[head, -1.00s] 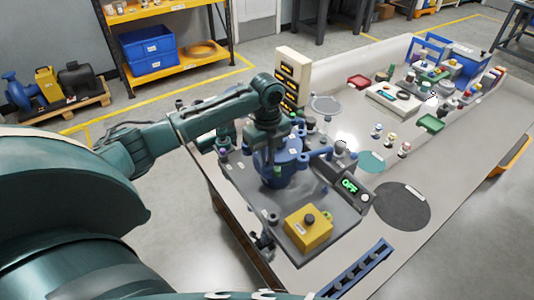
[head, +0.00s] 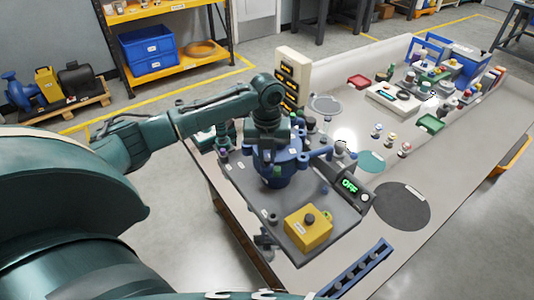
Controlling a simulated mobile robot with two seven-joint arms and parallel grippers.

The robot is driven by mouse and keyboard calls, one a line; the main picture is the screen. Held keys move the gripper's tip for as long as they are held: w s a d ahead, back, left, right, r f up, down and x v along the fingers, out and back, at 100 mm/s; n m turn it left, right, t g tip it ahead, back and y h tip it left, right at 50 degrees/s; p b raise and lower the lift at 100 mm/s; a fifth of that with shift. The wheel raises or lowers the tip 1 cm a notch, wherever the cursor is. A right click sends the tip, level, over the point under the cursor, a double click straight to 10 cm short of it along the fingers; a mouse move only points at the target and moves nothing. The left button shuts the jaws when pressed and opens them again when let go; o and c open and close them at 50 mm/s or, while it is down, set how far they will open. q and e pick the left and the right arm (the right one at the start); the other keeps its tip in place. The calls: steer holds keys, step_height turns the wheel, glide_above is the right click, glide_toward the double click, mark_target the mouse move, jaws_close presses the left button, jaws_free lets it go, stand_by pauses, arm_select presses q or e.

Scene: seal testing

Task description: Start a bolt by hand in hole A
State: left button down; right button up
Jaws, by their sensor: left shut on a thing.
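My left gripper (head: 269,146) points down over the blue flanged fixture (head: 280,172), which stands on a grey plate at the near end of the bench. It is shut on a bolt, but the fingers and wrist hide nearly all of it. I cannot tell whether the bolt touches a hole. Hole A cannot be picked out at this size. My right gripper is not in view.
A cream tower (head: 293,75) stands behind. A blue rack (head: 357,270) lies at the front edge. A dark round mat (head: 402,207) lies bare at right.

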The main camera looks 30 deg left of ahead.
arm_select(q)
steer(key=shift+s+f+m, duration=0.1)
steer(key=shift+f+m, duration=0.05)
steer(key=shift+m, duration=0.45)
steer(key=shift+m, duration=0.5)
steer(key=c, duration=1.8)
jaws_free()
steer(key=shift+m, duration=0.5)
steer(key=shift+c, duration=0.2)
steer(key=o, duration=0.5)
steer(key=shift+o, duration=0.2)
step_height(320, 180, up, 9)
